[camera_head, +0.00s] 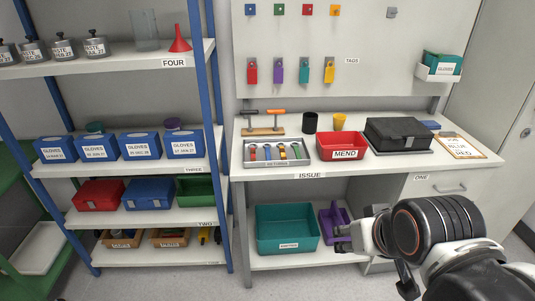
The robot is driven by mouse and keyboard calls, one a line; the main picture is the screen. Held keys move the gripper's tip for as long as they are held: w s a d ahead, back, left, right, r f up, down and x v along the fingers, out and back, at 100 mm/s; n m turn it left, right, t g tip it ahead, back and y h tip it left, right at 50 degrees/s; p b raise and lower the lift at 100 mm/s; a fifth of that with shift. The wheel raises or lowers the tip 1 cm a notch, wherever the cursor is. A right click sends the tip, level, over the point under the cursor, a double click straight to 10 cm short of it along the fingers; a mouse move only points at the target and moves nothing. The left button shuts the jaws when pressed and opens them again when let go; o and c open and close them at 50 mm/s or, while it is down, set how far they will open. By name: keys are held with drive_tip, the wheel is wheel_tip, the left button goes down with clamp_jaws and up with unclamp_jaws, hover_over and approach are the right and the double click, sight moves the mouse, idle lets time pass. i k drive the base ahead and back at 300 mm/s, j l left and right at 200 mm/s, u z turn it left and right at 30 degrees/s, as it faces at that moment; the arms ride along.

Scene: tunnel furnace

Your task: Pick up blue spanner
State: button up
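A grey tray (247,162) on the left part of the workbench holds several small spanner-like tools in different colours, lying side by side. One of them looks blue (268,153), but the tools are too small to make out their shapes or be sure of each colour. My gripper (338,238) is at the lower right, in front of the bench and below its top, pointing left. It is well apart from the tray. Nothing shows held in it, and its finger gap is not clear.
The workbench (350,170) also carries a red MEND bin (345,154), a black case (398,143), a clipboard (460,147), cups, and hammers on a wooden stand (264,131). Below is a teal bin (287,240). A blue-posted shelf (215,150) stands left.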

sight(266, 148)
drive_tip(key=i+j, duration=0.2)
drive_tip(key=i, duration=0.25)
drive_tip(key=i+j, duration=0.25)
drive_tip(key=i, duration=0.15)
drive_tip(key=i+j, duration=0.2)
drive_tip(key=i, duration=0.25)
